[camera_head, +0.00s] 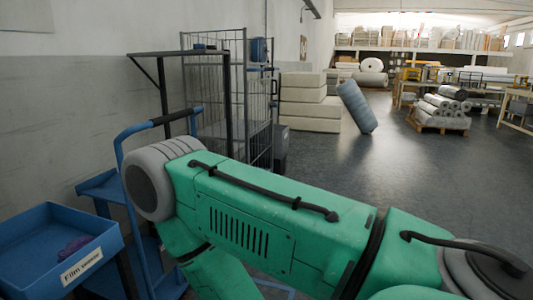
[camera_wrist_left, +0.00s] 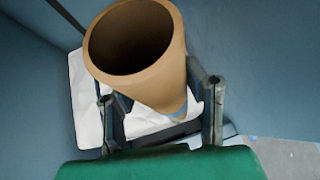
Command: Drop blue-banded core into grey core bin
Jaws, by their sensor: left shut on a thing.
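A brown cardboard core (camera_wrist_left: 165,82) is held between the two fingers of my left gripper (camera_wrist_left: 162,102) in the left wrist view. Its open, dark end faces the camera. A bit of pale blue band (camera_wrist_left: 178,112) shows low on its side, and its far end is hidden. The head view shows a green arm of mine across the foreground, but no gripper. I cannot pick out the grey core bin for certain in either view. My right gripper is not in view.
White crumpled material (camera_wrist_left: 88,105) lies behind the core, between blue-grey surfaces. In the head view, a blue tray labelled Film (camera_head: 40,238) with something purple in it is at lower left, near a blue trolley (camera_head: 122,165). A wire cage (camera_head: 232,95) stands behind.

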